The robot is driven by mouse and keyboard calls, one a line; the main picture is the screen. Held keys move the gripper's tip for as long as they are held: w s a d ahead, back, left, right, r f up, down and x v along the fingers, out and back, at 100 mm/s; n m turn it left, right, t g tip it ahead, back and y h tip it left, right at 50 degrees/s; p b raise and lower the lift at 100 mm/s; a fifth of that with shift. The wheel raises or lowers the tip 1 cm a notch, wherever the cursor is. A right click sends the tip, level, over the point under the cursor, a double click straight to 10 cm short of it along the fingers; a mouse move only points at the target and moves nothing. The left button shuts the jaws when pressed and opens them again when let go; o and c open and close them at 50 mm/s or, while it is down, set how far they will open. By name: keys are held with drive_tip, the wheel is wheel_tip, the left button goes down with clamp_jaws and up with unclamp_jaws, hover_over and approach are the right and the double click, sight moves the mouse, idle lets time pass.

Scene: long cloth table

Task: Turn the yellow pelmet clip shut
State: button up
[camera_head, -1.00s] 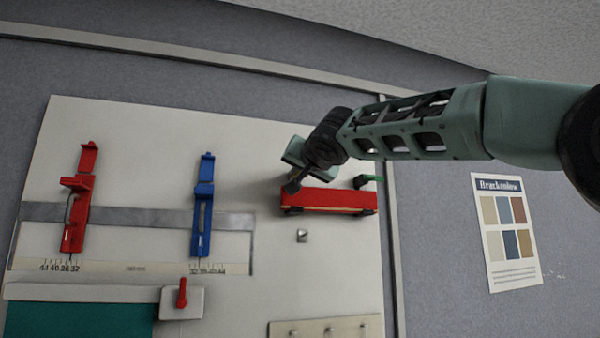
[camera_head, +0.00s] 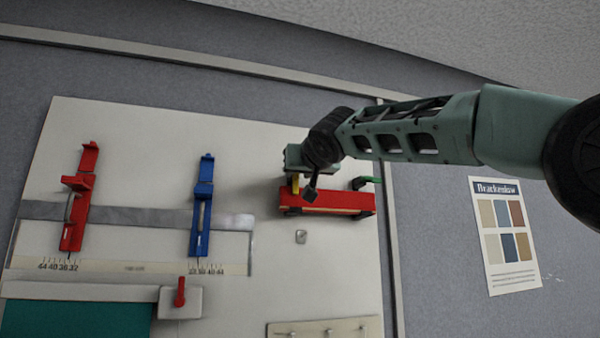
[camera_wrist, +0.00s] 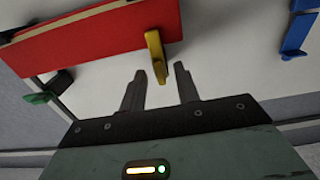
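The yellow pelmet clip (camera_wrist: 156,52) sticks out from the edge of the red pelmet (camera_wrist: 95,38) in the wrist view. In the head view a sliver of the yellow clip (camera_head: 295,184) shows at the left end of the red pelmet (camera_head: 335,201), partly covered by my wrist. My gripper (camera_wrist: 161,77) is open and empty in the wrist view. Its fingertips point at the clip's tip, which lies roughly between them in the picture; I see no contact. In the head view my gripper (camera_head: 310,191) is in front of the pelmet's left part, partly hidden.
A green lever (camera_head: 370,181) is at the pelmet's right end. A red slider (camera_head: 77,205) and a blue slider (camera_head: 203,210) sit on a rail to the left. A small metal knob (camera_head: 301,237) is below the pelmet, and a hook strip (camera_head: 322,331) lower still.

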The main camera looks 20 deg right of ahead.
drive_tip(key=s+b, duration=0.8)
drive_tip(key=s, duration=0.9)
drive_tip(key=shift+s, duration=0.2)
drive_tip(key=w+a+f+n+g+y+b, duration=0.1)
drive_tip(key=w+a+f+g, duration=0.15)
drive_tip(key=f, duration=0.65)
drive_tip(key=w+a+f+n+g+y, duration=0.15)
drive_tip(key=a+f, duration=0.25)
drive_tip(key=f, duration=0.4)
drive_tip(key=s+a+f+n+g+b, duration=0.1)
drive_tip(key=s+a+f+g, duration=0.15)
drive_tip(key=f, duration=0.95)
drive_tip(key=s+a+f+n+g, duration=0.2)
drive_tip(key=a+f+g, duration=0.1)
drive_tip(key=f, duration=0.8)
drive_tip(key=s+d+f+g, duration=0.2)
drive_tip(key=s+f, duration=0.5)
drive_tip(key=f, duration=0.3)
drive_tip(key=s+d+f+n+g+h+b, duration=0.1)
drive_tip(key=s+f+g, duration=0.2)
drive_tip(key=s+f, duration=0.5)
drive_tip(key=s+d+f+n+g+h+b, duration=0.1)
drive_tip(key=s+d+f+g, duration=0.1)
drive_tip(key=s+f, duration=0.6)
wheel_tip(320, 180, down, 4)
drive_tip(key=shift+d+r+g, duration=0.1)
drive_tip(key=shift+d+g, duration=0.25)
drive_tip(key=shift+g, duration=0.4)
drive_tip(key=shift+w, duration=0.15)
